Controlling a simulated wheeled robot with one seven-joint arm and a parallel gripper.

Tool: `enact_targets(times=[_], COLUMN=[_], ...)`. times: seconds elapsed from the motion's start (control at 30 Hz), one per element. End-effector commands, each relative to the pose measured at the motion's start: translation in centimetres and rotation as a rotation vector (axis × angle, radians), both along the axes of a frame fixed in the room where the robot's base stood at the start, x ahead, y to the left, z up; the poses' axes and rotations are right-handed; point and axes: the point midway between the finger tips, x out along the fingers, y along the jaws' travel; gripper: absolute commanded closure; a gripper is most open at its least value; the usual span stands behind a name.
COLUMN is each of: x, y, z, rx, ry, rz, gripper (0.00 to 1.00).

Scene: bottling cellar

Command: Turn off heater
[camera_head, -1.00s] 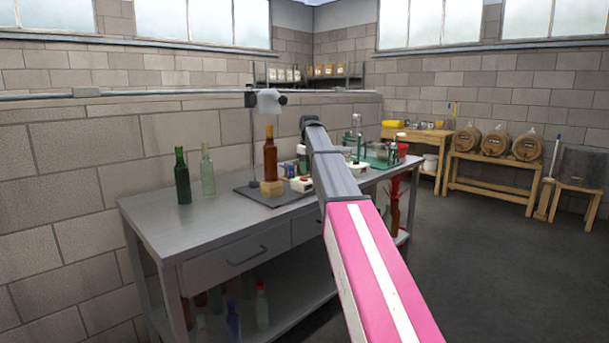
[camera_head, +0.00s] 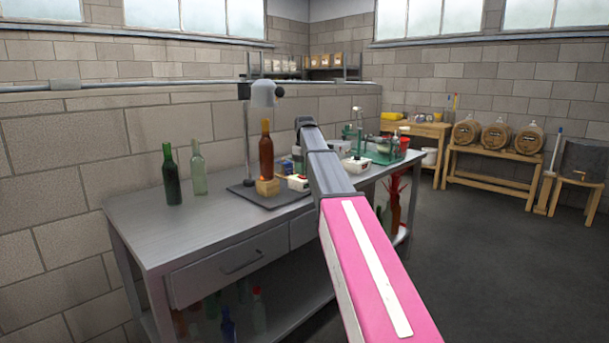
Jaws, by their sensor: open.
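A lamp-like heater head (camera_head: 262,93) on a thin upright stand hangs above an amber bottle (camera_head: 266,155), which stands on a small wooden block (camera_head: 267,187). Stand and block are on a dark base plate (camera_head: 243,189) on the metal bench. I cannot tell which box, if either, controls the heater. My arm reaches over the bench; its gripper is hidden.
A green bottle (camera_head: 171,176) and a pale bottle (camera_head: 199,170) stand on the bench (camera_head: 185,223) at left. Green equipment (camera_head: 384,157) and a red cup (camera_head: 403,143) are at its far end. Barrels (camera_head: 497,137) line the back wall. The floor at right is open.

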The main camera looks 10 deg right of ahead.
Motion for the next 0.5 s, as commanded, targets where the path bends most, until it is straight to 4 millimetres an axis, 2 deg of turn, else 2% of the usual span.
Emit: enact_targets(times=[0.1,0.2,0.5], x=[0.0,0.0,0.0], y=[0.0,0.0,0.0], z=[-1.5,-2.1,-2.5], rx=[0.000,-0.001,0.000], ry=[0.001,0.001,0.000], rz=[0.000,0.000,0.000], gripper=[0.51,0.51,0.51])
